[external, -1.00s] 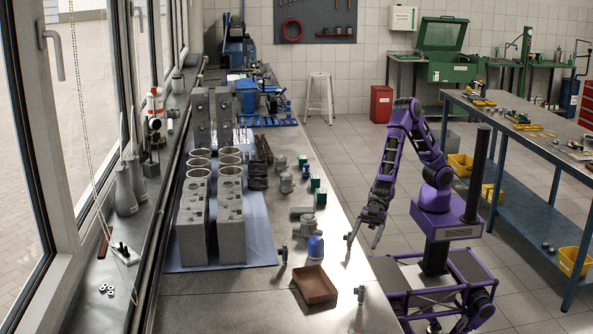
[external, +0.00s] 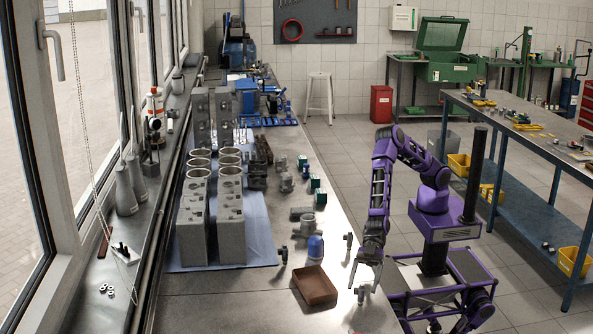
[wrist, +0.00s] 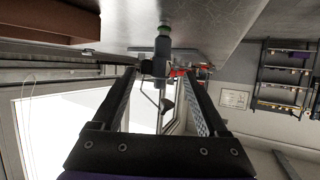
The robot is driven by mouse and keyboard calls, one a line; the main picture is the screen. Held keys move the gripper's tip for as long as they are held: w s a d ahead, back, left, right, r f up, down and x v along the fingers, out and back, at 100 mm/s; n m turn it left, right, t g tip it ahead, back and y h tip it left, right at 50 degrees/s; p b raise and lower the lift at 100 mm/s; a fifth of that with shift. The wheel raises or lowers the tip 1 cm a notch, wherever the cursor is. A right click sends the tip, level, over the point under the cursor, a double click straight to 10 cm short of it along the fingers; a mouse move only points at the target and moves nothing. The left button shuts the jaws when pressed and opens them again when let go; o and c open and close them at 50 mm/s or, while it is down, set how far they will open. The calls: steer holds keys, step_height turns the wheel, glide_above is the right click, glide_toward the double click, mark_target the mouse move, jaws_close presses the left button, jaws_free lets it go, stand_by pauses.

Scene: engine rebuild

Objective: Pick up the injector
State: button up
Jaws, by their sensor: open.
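An injector (external: 361,294), small and grey, stands upright near the front right edge of the bench. In the wrist view the injector (wrist: 162,46) shows a grey body with a green ring and a dark side connector, at the mouth of my jaws. My gripper (external: 364,284) points down over it in the external view, with its fingers spread. In the wrist view my gripper (wrist: 159,75) is open, one finger on each side of the injector's line. Contact cannot be made out. Two similar small parts stand on the bench, one near the edge (external: 348,244) and one further left (external: 283,256).
Grey engine blocks (external: 230,232) stand on a blue mat further left. The bench front (external: 220,305) is mostly clear.

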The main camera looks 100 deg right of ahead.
mark_target(359, 290)
steer(key=shift+w+x, duration=0.25)
steer(key=shift+x, duration=2.4)
steer(key=shift+d, duration=0.1)
jaws_close()
